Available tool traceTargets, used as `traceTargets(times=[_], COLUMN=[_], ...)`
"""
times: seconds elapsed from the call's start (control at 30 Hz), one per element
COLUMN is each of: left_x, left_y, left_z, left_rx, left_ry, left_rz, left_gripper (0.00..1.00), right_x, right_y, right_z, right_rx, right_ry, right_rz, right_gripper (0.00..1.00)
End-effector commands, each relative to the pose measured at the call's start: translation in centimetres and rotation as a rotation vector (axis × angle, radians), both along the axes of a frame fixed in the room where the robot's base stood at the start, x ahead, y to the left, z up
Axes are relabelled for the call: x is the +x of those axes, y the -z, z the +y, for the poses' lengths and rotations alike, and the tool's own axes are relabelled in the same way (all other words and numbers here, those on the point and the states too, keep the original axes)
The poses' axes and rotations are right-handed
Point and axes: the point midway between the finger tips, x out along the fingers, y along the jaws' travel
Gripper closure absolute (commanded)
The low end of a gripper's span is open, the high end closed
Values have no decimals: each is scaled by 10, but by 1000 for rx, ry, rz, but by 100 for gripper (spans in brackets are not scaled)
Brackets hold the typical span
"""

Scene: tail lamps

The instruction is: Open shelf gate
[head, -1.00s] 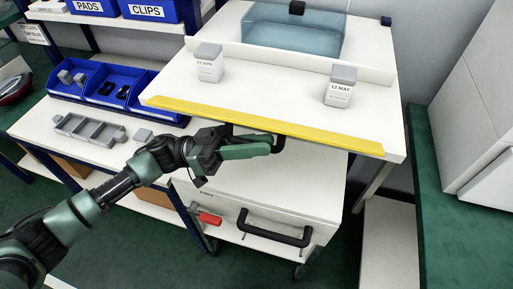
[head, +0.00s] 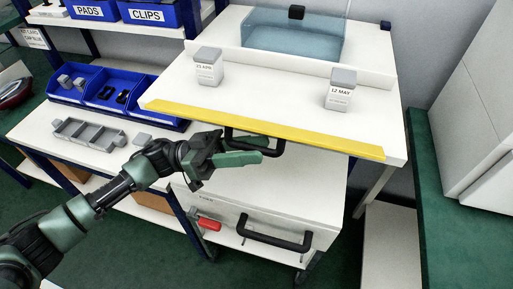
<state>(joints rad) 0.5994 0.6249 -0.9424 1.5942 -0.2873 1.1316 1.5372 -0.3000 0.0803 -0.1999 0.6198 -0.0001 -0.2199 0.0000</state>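A yellow bar (head: 260,129) runs along the front edge of the white upper shelf (head: 275,95); I take it as the shelf gate. A black loop handle (head: 277,151) hangs just below the bar. My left gripper (head: 260,149) is at this handle, coming from the left. Its two green fingers are apart, one nearer me and one behind, with the handle close to their tips. I cannot tell whether they touch it. My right gripper is not in view.
Two grey-lidded boxes, dated 21 APR (head: 208,68) and 12 MAY (head: 340,90), stand behind the bar. A clear blue bin (head: 292,36) is farther back. Below is a drawer with a black handle (head: 275,231). Blue bins (head: 105,90) and a grey tray (head: 88,134) are at left.

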Motion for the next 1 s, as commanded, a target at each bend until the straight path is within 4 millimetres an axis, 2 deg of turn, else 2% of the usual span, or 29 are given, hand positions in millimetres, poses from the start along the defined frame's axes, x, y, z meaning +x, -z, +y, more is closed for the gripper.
traceTargets(times=[0.03,0.2,0.4,1.0], left_x=[3,9,14,14], left_y=[8,19,25,25], left_z=[8,35,56,59], left_rx=[4,3,1,1], left_ry=[-3,-3,-2,0], left_rz=[-1,-1,-1,0], left_gripper=[68,68,68,68], right_x=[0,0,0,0], right_y=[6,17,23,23], right_z=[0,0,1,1], right_rx=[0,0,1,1], right_ry=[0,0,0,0], right_rz=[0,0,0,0], right_gripper=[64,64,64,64])
